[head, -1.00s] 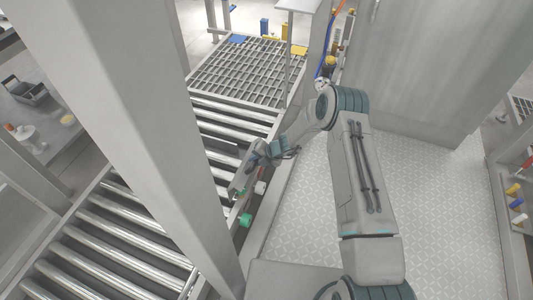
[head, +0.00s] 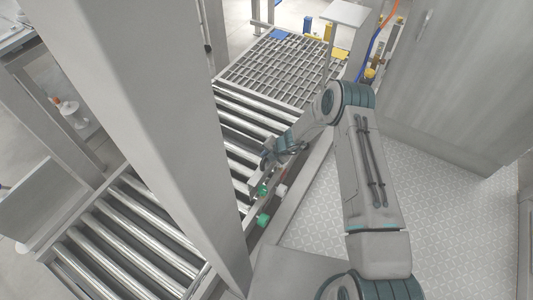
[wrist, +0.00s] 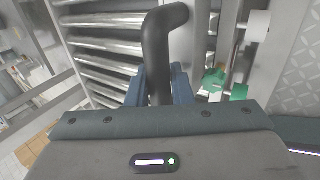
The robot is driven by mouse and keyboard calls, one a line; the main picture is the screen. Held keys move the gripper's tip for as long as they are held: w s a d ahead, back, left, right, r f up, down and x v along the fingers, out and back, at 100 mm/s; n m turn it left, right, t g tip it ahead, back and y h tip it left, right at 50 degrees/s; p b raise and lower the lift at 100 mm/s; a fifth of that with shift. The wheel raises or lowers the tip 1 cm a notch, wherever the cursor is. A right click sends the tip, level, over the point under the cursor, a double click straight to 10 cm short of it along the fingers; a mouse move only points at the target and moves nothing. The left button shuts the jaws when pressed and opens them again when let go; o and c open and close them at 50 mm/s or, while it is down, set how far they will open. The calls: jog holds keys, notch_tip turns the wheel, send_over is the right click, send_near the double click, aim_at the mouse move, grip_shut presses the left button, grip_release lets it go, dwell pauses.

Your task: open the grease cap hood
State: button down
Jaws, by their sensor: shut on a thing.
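My gripper (head: 265,163) is at the side rail of the roller conveyor, above two green caps. In the wrist view its blue fingers (wrist: 160,86) are closed on a dark bent bar (wrist: 166,42), which looks like a handle. A narrow grey plate (wrist: 201,38) stands just right of the bar. In the head view a grey piece (head: 254,187) hangs below the gripper; it may be the hood, but I cannot tell how far it is open. The green caps (wrist: 214,80) show beside the fingers; the lower one (head: 264,220) is clear in the head view.
A white cylinder (head: 281,191) sits on the rail beside the caps. A wide grey post (head: 165,130) hides part of the conveyor rollers (head: 130,232). Patterned floor (head: 440,200) lies open to the right, with a large grey cabinet (head: 450,90) behind it.

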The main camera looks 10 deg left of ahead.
jog(key=shift+s+a, duration=0.1)
jog(key=shift+a, duration=0.15)
jog(key=c, duration=1.6)
grip_release()
jog(key=shift+o, duration=0.2)
jog(key=shift+d, duration=0.15)
jog(key=shift+d+r, duration=0.1)
jog(key=shift+r, duration=0.05)
jog(key=p+v, duration=0.2)
jog(key=v, duration=1.1)
jog(key=shift+r+p, duration=0.2)
jog(key=shift+p, duration=0.15)
